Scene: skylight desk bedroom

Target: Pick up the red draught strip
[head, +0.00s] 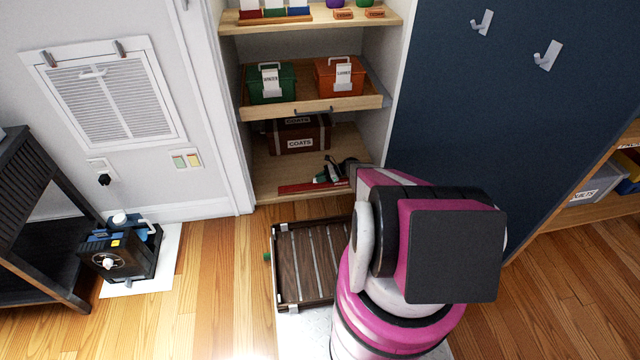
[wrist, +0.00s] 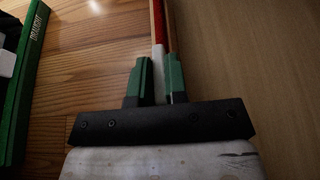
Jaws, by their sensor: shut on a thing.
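The red draught strip (head: 308,187) is long and thin and shows along the front of the lowest closet shelf in the head view. My gripper (head: 328,175) is at its right part. In the wrist view the red strip (wrist: 157,25) runs away from between the green-padded fingers of my gripper (wrist: 156,82), with a pale section near the fingertips. The fingers are shut on it. The strip's near end is hidden by the gripper. I cannot tell whether it touches the shelf.
A brown case labelled COATS (head: 299,140) stands behind the strip on the lowest shelf (head: 263,165). A drawer (head: 310,107) with green and orange boxes is above. A green piece labelled DRAUGHT (wrist: 28,70) shows in the wrist view.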

